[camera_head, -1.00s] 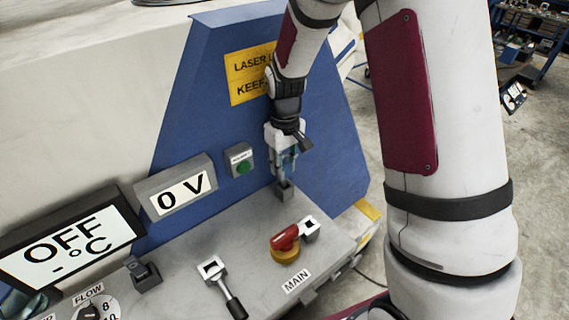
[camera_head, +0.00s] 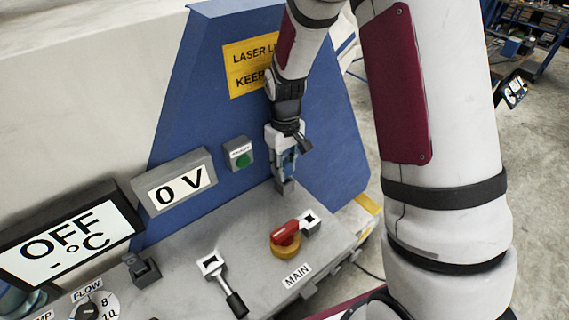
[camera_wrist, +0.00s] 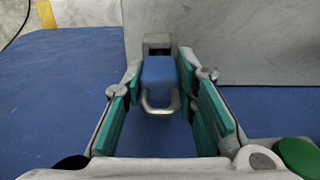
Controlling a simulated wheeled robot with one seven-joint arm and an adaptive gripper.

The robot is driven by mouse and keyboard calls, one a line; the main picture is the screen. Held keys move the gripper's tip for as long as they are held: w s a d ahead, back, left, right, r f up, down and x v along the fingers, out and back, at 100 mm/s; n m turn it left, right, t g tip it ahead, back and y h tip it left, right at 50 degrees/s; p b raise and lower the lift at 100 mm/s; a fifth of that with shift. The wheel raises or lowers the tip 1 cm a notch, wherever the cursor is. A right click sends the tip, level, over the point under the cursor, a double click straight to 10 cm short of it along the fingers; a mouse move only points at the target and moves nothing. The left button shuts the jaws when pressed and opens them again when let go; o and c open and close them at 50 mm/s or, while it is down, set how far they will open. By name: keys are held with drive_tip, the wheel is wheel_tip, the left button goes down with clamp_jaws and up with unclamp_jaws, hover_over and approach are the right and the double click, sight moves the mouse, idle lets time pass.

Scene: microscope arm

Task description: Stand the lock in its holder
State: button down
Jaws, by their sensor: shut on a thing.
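The lock is a blue padlock (camera_wrist: 158,72) with a silver shackle. In the wrist view it sits between the teal finger pads of my gripper (camera_wrist: 160,80), with its shackle toward the camera and its body toward the fingertips. My gripper (camera_head: 286,165) is shut on the lock and points down. In the head view only a little blue of the lock (camera_head: 289,160) shows between the fingers. The holder (camera_head: 284,187) is a small grey block on the grey panel, directly below the fingertips. In the wrist view it shows just beyond the lock (camera_wrist: 158,40). Whether lock and holder touch cannot be told.
A blue upright panel (camera_head: 215,110) with a green button box (camera_head: 239,155) stands close behind my gripper. A red rotary switch (camera_head: 286,236) and a black-handled lever (camera_head: 223,285) are in front on the grey panel (camera_head: 190,270).

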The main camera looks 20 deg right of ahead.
drive_tip(key=shift+f, duration=0.75)
drive_tip(key=c, duration=1.2)
unclamp_jaws()
drive_tip(key=shift+r, duration=0.1)
wheel_tip(320, 180, up, 12)
drive_tip(key=shift+f, duration=0.1)
drive_tip(key=s+r+m+t, duration=0.2)
drive_tip(key=s+r, duration=0.7)
drive_tip(key=r, duration=0.2)
drive_tip(key=s+r+m+t, duration=0.1)
drive_tip(key=s+r+t, duration=0.2)
drive_tip(key=s, duration=1)
wheel_tip(320, 180, up, 2)
drive_tip(key=shift+r+m+t, duration=0.1)
drive_tip(key=shift+m+t, duration=0.2)
